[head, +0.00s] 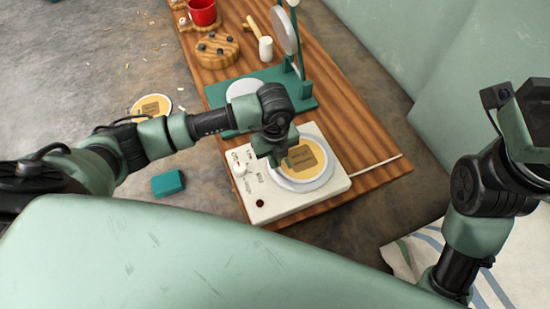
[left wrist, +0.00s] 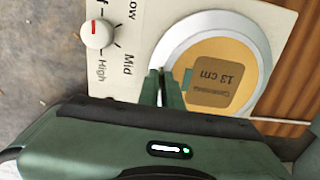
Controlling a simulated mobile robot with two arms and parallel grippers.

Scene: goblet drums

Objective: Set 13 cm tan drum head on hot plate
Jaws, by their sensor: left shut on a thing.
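The tan drum head (head: 303,162) has a brown label; in the left wrist view the label on the drum head (left wrist: 228,70) reads 13 cm. It lies over the round plate of the white hot plate (head: 268,209), whose pale rim shows around it. I cannot tell whether it fully touches the plate. The hot plate (left wrist: 127,75) shows a dial with Low, Mid and High marks. My left gripper (head: 279,160) is shut on the drum head's edge, on the dial side; its fingers (left wrist: 170,88) also show in the wrist view. My right gripper is out of view.
Another tan disc (head: 152,106) and a teal block (head: 168,183) lie on the grey surface. Behind the hot plate on the wooden board (head: 365,130) are a green stand (head: 300,97), a mallet (head: 265,48), a round wooden holder (head: 217,52) and a red mug (head: 202,12).

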